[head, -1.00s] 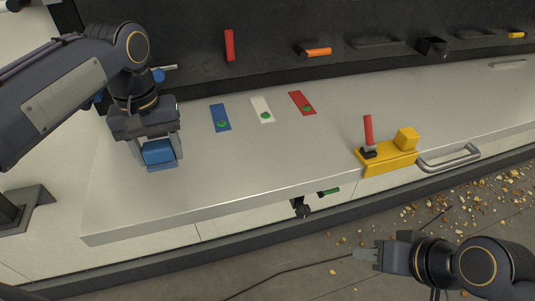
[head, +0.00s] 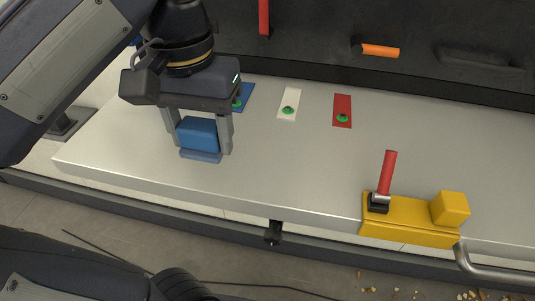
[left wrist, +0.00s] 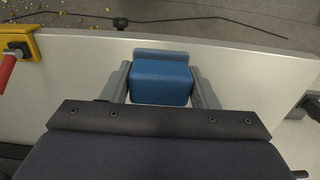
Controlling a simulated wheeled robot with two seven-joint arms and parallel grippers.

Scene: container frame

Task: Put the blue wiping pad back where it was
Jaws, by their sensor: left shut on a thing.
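The blue wiping pad (head: 198,133) is a blue block on a flatter blue base. My left gripper (head: 199,146) is shut on it from above, with a grey finger at each side. The pad is over the left part of the grey worktop (head: 290,165); I cannot tell whether its base touches the top. In the left wrist view the pad (left wrist: 160,83) sits between the fingers (left wrist: 160,88), near the worktop's front edge. My right gripper is not in view.
Blue (head: 247,93), white (head: 290,98) and red (head: 342,105) cards with green discs lie behind and right of the pad. A yellow block (head: 410,222) with a red-handled tool (head: 389,172) stands at the front right. A dark back panel (head: 320,60) closes the rear.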

